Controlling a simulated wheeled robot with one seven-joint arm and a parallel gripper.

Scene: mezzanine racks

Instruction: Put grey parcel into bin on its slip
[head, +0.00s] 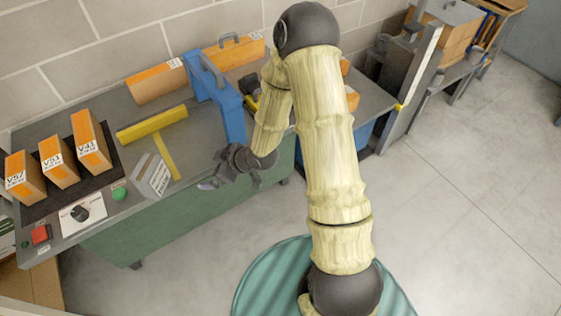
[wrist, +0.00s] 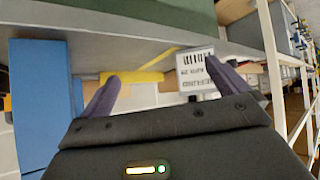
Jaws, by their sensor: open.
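The grey parcel (head: 152,176) stands near the front edge of the bench, right of the labelled bins. A white slip with a barcode and print faces outward; I cannot read the print surely. The parcel also shows in the wrist view (wrist: 195,72), ahead and nearer the right finger. My gripper (head: 211,181) is open and empty, to the right of the parcel and apart from it; both fingers show in the wrist view (wrist: 168,76). Three orange bins stand on a dark mat at the left: V57 (head: 24,178), V51 (head: 58,162) and V43 (head: 90,141).
A yellow T-shaped strip (head: 152,124) lies behind the parcel. A blue frame (head: 216,98) stands on the bench to the right. Orange cases (head: 156,82) are at the back. A red button (head: 40,234) and green button (head: 119,194) are near the front edge. The right floor is clear.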

